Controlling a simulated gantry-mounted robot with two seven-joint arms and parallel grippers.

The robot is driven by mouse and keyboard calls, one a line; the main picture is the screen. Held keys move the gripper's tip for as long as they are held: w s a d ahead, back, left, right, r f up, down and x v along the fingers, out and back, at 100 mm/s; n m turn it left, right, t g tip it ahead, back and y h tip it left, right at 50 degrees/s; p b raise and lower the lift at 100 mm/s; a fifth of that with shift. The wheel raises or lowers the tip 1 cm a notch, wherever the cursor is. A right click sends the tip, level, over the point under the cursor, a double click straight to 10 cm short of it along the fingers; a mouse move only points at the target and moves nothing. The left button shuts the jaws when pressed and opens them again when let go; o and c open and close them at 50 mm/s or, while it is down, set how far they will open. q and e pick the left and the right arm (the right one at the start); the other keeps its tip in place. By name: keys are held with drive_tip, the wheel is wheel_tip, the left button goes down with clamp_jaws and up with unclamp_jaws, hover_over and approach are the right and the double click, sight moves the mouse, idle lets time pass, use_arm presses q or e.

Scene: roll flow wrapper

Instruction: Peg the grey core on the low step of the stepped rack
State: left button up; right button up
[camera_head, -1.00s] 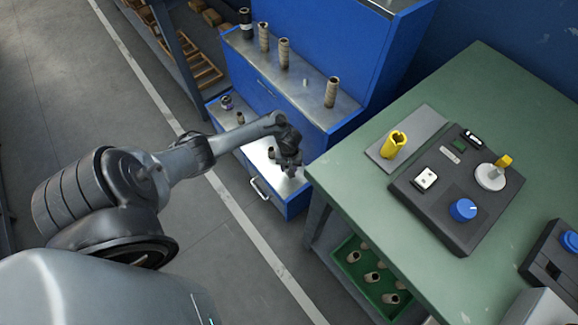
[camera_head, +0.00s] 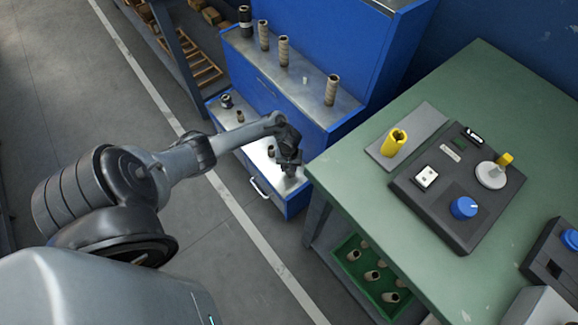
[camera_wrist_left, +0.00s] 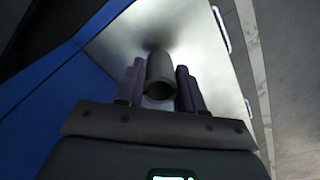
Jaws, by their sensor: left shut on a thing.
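The grey core (camera_wrist_left: 159,75) is a hollow tube between the two fingers of my left gripper (camera_wrist_left: 160,88) in the left wrist view. Its open end faces the camera and its far end points at the bare metal of the low step (camera_wrist_left: 115,40). I cannot tell whether it touches the step or sits around a peg. In the head view my left gripper (camera_head: 289,168) is over the near right end of the low step (camera_head: 257,155) of the blue stepped rack (camera_head: 300,120). My right gripper is not in view.
Short cores (camera_head: 240,116) stand farther along the low step. Taller cores (camera_head: 284,52) and a bare peg (camera_head: 305,81) stand on the higher step. A green table (camera_head: 345,205) with a control panel is close on the right. A green crate of cores (camera_head: 345,275) sits below it.

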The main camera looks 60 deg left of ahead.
use_arm(q)
drive_tip(key=shift+f, duration=0.65)
drive_tip(key=shift+f+b, duration=0.15)
drive_tip(key=shift+b, duration=0.15)
drive_tip(key=shift+f+p, duration=0.1)
drive_tip(key=shift+p, duration=0.25)
idle(0.4)
drive_tip(key=o, duration=1.6)
